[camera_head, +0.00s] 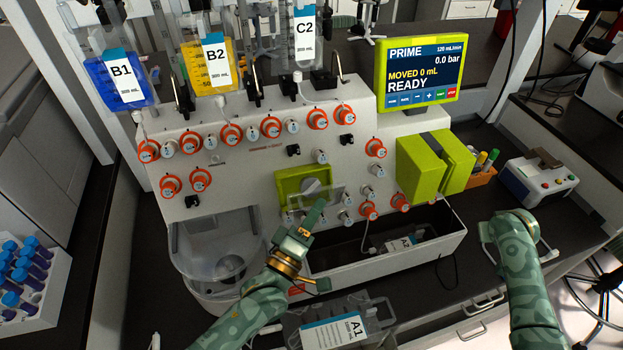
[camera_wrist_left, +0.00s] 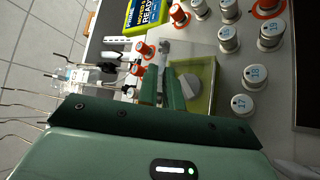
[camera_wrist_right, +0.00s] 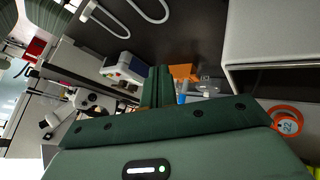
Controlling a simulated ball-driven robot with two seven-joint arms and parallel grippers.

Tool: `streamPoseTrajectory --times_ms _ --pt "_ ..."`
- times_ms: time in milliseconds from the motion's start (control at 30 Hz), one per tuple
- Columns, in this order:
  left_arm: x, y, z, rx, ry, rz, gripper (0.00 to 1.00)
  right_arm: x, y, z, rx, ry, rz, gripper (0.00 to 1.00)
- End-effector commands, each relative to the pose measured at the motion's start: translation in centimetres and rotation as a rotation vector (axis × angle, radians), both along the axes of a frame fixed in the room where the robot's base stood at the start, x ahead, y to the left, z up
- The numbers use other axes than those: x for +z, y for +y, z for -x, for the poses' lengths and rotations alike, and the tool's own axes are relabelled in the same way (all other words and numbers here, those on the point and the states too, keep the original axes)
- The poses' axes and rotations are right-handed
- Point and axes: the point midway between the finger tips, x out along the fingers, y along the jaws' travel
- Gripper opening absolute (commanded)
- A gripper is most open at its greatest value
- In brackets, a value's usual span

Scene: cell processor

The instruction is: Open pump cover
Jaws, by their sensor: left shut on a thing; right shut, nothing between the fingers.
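In the left wrist view, the fingers (camera_wrist_left: 169,82) are at the edge of the see-through cover, beside the green housing (camera_wrist_left: 208,85) and grey rotor. My right gripper (camera_wrist_right: 158,82) is shut and empty; the head view shows only its arm.
Orange-ringed valve knobs (camera_head: 368,209) surround the pump. A lime-green box (camera_head: 421,165) and a screen (camera_head: 423,72) reading READY are to its right. A tray (camera_head: 345,260) with bag A2 lies below. An orange marker holder (camera_head: 482,177) and a button box (camera_head: 538,178) stand at right.

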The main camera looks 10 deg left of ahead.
Motion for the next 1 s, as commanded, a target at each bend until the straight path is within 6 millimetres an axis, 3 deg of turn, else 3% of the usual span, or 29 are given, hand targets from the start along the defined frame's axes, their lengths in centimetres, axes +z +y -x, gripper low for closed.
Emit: streamPoseTrajectory --times_ms 33,133,167,200,300,400,500,600,700,800,1000 --pt "0.0 0.0 0.0 0.001 0.001 0.000 0.00 5.0 -0.2 -2.9 -0.036 -0.072 -0.032 0.00" --pt "-0.1 0.0 0.0 0.001 0.002 0.000 0.00 15.2 -0.1 -6.8 -0.102 -0.199 -0.118 0.00" --pt "-0.1 0.0 0.0 0.001 0.002 0.000 0.00 18.2 0.7 -7.6 -0.111 -0.231 -0.151 0.00" --pt "-0.1 0.0 0.0 0.001 0.002 -0.001 0.00 20.6 4.5 -8.4 -0.088 -0.236 -0.215 0.00" --pt "-0.1 0.0 0.0 0.000 0.001 0.000 0.00 22.5 15.6 -8.1 0.017 -0.161 -0.330 0.00" --pt "-0.1 0.0 0.0 0.000 0.001 0.000 0.00 23.8 25.7 -5.9 0.137 -0.076 -0.391 0.00" --pt "-0.1 0.0 0.0 0.001 0.002 -0.001 0.00 24.3 34.1 -2.6 0.254 0.007 -0.414 0.00" --pt "-0.1 0.0 0.0 0.001 0.003 -0.001 0.00 25.3 40.3 0.7 0.352 0.059 -0.417 0.00" --pt "-0.1 0.0 0.0 0.001 0.003 -0.001 0.00 26.3 44.2 3.3 0.424 0.086 -0.411 0.00" --pt "-0.1 0.0 0.0 0.001 0.003 -0.001 0.00 26.9 46.2 4.8 0.465 0.098 -0.403 0.00" --pt "-0.1 0.1 0.0 0.001 0.003 -0.001 0.00 25.7 47.1 4.6 0.477 0.105 -0.395 0.00"
